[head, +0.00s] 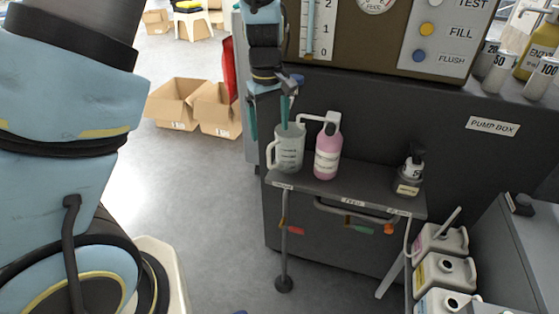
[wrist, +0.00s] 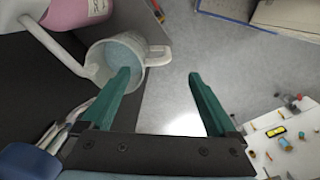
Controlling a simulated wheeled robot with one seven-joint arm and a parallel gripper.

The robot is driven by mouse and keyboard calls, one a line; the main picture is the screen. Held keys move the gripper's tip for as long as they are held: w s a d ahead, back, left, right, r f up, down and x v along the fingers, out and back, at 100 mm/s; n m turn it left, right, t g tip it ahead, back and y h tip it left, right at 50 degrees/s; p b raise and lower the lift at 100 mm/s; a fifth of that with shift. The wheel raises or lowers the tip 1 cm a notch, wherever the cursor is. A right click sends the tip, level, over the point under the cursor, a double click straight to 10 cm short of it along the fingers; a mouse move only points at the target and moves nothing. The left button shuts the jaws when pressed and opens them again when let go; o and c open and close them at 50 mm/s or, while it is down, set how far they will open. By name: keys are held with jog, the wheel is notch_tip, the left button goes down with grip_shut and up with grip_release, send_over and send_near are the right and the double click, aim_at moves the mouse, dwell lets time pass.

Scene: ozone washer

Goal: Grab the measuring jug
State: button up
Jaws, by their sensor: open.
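The measuring jug (head: 289,150) is pale and translucent with printed marks. It stands upright on the left end of a dark shelf (head: 350,187), its handle pointing left in the head view. In the wrist view I look down into the jug (wrist: 124,50), its handle on the right. My gripper (head: 268,122) is open above the jug, with nothing held. In the wrist view one green finger overlaps the jug's mouth and the other is out past the handle, so the handle shows between the fingertips (wrist: 159,75). I cannot tell whether the finger is inside the jug.
A pink bottle (head: 328,150) stands right beside the jug, its white spout reaching towards the jug's rim. A small dark pump bottle (head: 409,175) is at the shelf's right end. The machine's dark wall rises behind. Cardboard boxes (head: 187,104) lie on the floor at left.

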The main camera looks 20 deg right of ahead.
aim_at(275, 166)
jog(key=shift+s+d+f, duration=0.3)
jog(key=shift+d+f, duration=0.1)
jog(key=shift+d, duration=0.1)
notch_tip(275, 166, down, 10)
jog(key=shift+f+p, duration=0.25)
jog(key=shift+p, duration=0.55)
jog(key=shift+c, duration=0.3)
grip_shut()
